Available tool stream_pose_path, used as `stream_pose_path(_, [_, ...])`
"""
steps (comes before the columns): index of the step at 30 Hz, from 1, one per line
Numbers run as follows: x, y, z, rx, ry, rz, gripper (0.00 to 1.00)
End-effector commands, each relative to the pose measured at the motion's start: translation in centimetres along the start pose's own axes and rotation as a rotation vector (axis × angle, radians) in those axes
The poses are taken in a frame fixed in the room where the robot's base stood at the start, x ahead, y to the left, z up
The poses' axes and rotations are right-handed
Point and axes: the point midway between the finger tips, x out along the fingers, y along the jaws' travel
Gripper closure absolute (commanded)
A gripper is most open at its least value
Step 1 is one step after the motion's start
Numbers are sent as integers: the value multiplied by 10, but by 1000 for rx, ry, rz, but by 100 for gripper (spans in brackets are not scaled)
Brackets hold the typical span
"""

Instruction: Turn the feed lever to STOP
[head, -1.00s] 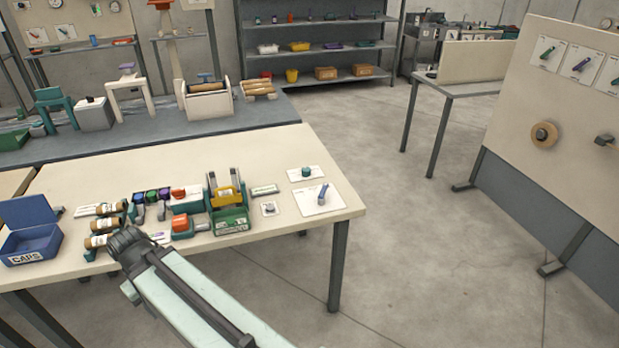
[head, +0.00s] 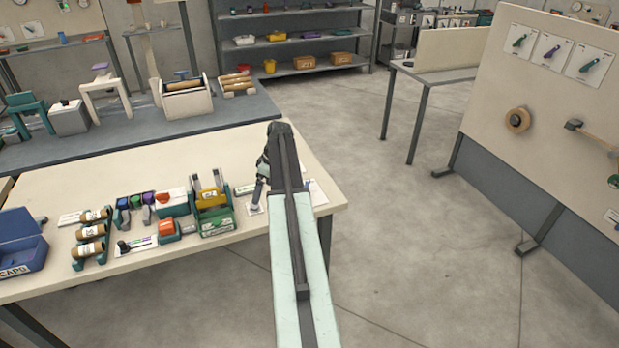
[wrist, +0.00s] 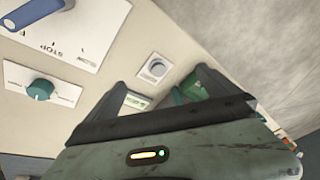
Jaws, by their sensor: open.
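The feed lever (wrist: 32,11) shows in the wrist view at the top left corner, with a blue handle cut off by the frame edge. It sits on a white plate (wrist: 95,40) with an upside-down STOP mark; the handle's tip lies apart from that mark. In the head view my arm hides the lever, and only the right part of its plate (head: 319,192) shows. My gripper (wrist: 163,82) is open and empty, its dark fingers spread. In the head view it is above the right part of the table, left of the lever plate.
A teal knob (wrist: 40,89) and a round grey button (wrist: 154,69) sit on white plates near the lever. A green box (head: 216,226), orange parts and rolls stand left on the table (head: 190,160). A panel (head: 560,95) stands at right, with clear floor between.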

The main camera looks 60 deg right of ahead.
Motion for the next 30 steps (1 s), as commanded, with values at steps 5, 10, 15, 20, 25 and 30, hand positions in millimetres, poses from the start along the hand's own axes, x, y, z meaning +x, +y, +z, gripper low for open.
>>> stream_pose_path(5, [-60, 108, 100, -59, 82, 51, 0])
stream_pose_path(10, [-78, 133, 138, -91, 107, 75, 0])
stream_pose_path(15, [-74, 134, 140, -95, 107, 76, 0])
stream_pose_path(20, [-56, 135, 140, -94, 107, 76, 0])
stream_pose_path(25, [-25, 137, 138, -94, 106, 76, 0])
stream_pose_path(30, [-1, 139, 134, -94, 106, 76, 0])
